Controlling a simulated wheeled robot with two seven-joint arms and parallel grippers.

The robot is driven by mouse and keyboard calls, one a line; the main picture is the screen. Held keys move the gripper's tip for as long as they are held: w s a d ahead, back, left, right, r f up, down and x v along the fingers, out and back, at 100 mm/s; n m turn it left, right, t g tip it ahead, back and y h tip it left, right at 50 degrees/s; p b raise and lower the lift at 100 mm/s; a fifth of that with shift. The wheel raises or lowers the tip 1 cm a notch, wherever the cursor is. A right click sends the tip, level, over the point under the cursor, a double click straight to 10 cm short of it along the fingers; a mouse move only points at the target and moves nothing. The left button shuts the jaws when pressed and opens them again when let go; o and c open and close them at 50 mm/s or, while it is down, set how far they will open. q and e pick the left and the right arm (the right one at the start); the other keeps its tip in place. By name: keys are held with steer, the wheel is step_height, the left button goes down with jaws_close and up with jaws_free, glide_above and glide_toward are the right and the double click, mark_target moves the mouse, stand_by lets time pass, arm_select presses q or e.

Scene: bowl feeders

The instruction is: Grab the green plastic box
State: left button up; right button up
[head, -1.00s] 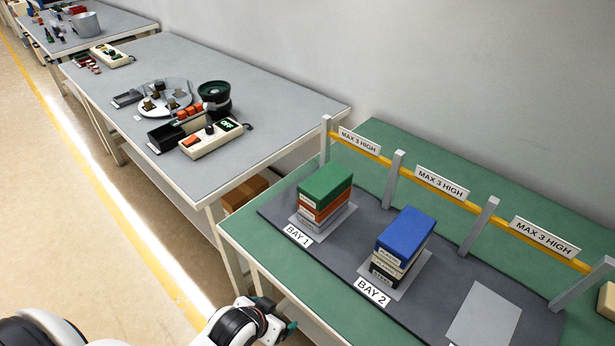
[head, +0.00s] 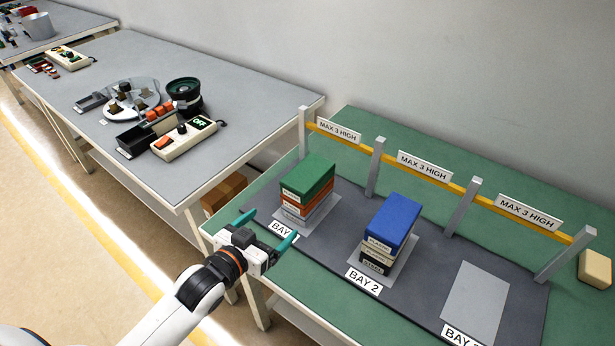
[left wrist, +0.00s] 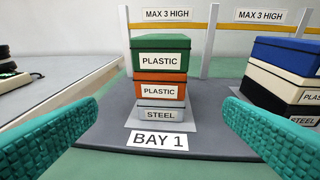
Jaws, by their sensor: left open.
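The green plastic box (head: 307,175) is on top of the stack in Bay 1, above an orange box (head: 304,199) labelled PLASTIC and a grey box (head: 303,214) labelled STEEL. The green box also shows in the left wrist view (left wrist: 160,54), upright and centred, with a PLASTIC label. My left gripper (head: 266,230) is open and empty in front of the Bay 1 stack, apart from it. Its teal fingers spread to either side in the left wrist view (left wrist: 165,135). My right gripper is not in view.
Bay 2 holds a stack topped by a blue box (head: 392,222), close on the right. Bay 3's grey pad (head: 474,297) is empty. A yellow rail (head: 425,170) on grey posts runs behind the bays. A grey table (head: 230,88) with feeder equipment stands at the left.

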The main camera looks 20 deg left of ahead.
mark_target(304, 175)
arm_select(q)
steer(key=w+d+r+h, duration=0.1)
steer(key=w, duration=0.3)
steer(key=w+d+r+t+p, duration=0.1)
steer(key=w, duration=0.4)
steer(key=w+d+r+m+t+h+p, duration=0.1)
steer(key=w+d+r, duration=0.1)
steer(key=w, duration=0.2)
steer(key=shift+w+h, duration=0.3)
steer(key=shift+w, duration=0.05)
steer(key=c, duration=1.2)
